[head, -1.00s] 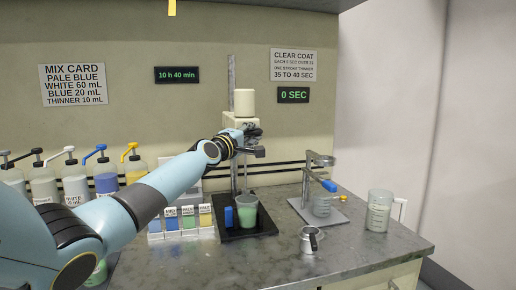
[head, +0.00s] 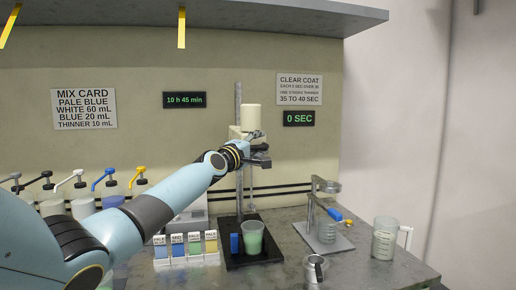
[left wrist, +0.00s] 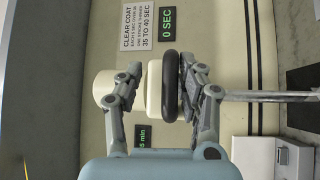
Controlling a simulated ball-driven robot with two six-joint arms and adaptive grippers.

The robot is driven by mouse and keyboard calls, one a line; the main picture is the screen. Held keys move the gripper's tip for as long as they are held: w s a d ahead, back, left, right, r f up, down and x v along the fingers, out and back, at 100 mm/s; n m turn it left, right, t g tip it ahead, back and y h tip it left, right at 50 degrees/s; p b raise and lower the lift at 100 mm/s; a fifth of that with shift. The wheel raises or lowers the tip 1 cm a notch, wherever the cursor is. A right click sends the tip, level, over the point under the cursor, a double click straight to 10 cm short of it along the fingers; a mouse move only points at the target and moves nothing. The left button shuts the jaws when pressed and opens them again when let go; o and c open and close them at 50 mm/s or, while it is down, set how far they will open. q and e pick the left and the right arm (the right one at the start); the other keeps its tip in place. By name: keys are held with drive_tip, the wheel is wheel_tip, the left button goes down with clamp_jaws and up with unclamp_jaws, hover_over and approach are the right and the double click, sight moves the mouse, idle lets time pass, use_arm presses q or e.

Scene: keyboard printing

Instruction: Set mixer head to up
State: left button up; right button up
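The mixer stands at the back of the bench, with a cream head (head: 251,118) on a grey pole (head: 238,100). Its stirring shaft (head: 252,182) hangs with its lower end above the rim of a cup of green paint (head: 253,240) on the black base (head: 236,262). My left gripper (head: 262,155) is at the front of the head. In the left wrist view its fingers (left wrist: 165,85) are spread, with a black handle (left wrist: 171,87) and the cream head (left wrist: 153,92) showing between them. The handle lies nearer the right finger; contact is unclear. My right gripper is not in view.
Labelled paint samples (head: 186,250) sit left of the base, and pump bottles (head: 82,195) stand further left. A shelf (head: 250,18) overhangs above.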

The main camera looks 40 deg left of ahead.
use_arm(q)
drive_tip(key=shift+f, duration=0.25)
drive_tip(key=shift+s, duration=0.15)
drive_tip(key=shift+s+f, duration=0.1)
drive_tip(key=shift+s, duration=0.1)
drive_tip(key=s, duration=0.6)
drive_tip(key=shift+s+d+f, duration=0.25)
drive_tip(key=shift+s+d, duration=0.05)
drive_tip(key=shift+s, duration=0.05)
